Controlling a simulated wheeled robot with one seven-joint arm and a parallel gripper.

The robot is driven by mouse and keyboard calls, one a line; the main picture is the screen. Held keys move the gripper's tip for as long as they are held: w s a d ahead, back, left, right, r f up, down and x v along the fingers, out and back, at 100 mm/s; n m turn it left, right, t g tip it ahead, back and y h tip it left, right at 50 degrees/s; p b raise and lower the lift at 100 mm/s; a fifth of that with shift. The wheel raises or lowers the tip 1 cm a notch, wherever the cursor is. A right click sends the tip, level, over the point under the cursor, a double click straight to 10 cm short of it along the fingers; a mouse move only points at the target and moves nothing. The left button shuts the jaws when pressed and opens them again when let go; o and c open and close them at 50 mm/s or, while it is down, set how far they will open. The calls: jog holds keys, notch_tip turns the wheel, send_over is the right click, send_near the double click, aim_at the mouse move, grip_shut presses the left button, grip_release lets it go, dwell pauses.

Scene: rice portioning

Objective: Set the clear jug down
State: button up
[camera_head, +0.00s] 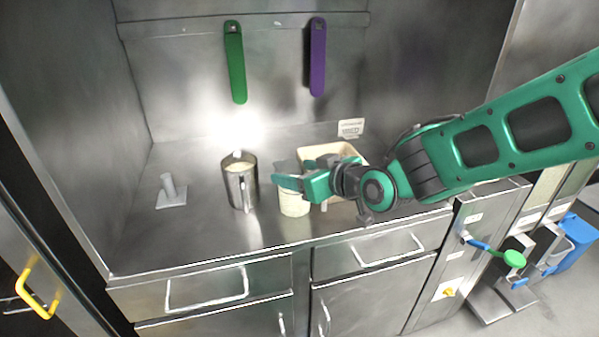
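The clear jug (293,204) is at the middle of the steel counter, with pale contents showing through its wall. It looks upright; I cannot tell whether its base touches the counter. My gripper (287,183) reaches in from the right, and its green fingers overlap the upper part of the jug. The fingers and wrist hide part of the jug's rim and right side. The view does not show whether the fingers are closed on it.
A metal jug (234,190) with pale contents stands just left. A beige tray (345,150) lies behind my gripper. A small grey stand (171,197) is farther left. Green (235,65) and purple (318,60) handles hang on the back wall. The front counter strip is clear.

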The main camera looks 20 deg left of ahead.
jog(key=o, duration=0.4)
jog(key=shift+r, duration=0.1)
jog(key=v, duration=1.2)
